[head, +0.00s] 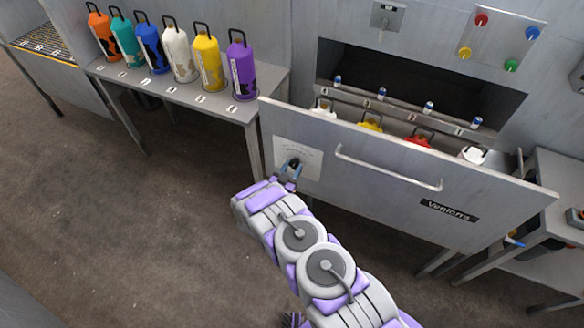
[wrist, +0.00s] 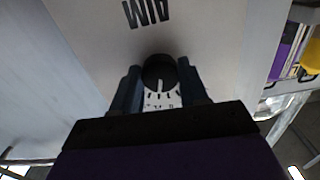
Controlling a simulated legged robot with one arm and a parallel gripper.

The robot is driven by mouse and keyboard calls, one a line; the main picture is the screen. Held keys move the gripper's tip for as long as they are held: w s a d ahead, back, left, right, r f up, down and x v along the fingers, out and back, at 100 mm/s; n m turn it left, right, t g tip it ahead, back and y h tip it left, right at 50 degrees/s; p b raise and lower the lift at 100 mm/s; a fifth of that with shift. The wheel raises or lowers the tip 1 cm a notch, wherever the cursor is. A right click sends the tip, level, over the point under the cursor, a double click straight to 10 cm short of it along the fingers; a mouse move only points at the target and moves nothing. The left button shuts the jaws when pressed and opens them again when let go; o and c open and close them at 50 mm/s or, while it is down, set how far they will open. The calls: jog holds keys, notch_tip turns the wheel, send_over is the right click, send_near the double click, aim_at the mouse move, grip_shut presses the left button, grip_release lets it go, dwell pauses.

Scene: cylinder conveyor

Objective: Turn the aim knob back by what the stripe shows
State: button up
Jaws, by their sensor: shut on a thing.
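The aim knob (wrist: 159,72) is a dark round knob with a white pointer line, in the wrist view between the two fingers of my gripper (wrist: 160,88). My gripper is shut on the knob. A white dial plate (wrist: 160,40) with the word AIM, upside down in the wrist view, surrounds it, with scale marks beside the knob. In the head view my gripper (head: 291,172) is at the dial plate (head: 312,160) on the left of the grey drawer front (head: 400,190). The fingers partly hide the scale, and its figures are too small to read. I cannot make out a stripe clearly.
The drawer, labelled Ventorra (head: 449,211), stands out and holds several cylinders, among them a yellow one (head: 370,126) and a red one (head: 418,140). Its handle (head: 388,174) juts forward. A bench (head: 215,106) at left bears several coloured cylinders. Brown floor (head: 130,230) is clear at left.

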jog(key=shift+a, duration=0.1)
jog(key=o, duration=1.1)
jog(key=shift+c, duration=0.2)
jog(key=shift+s, duration=0.1)
jog(key=p+v, duration=0.3)
jog(key=v, duration=1.4)
jog(key=shift+a, duration=0.1)
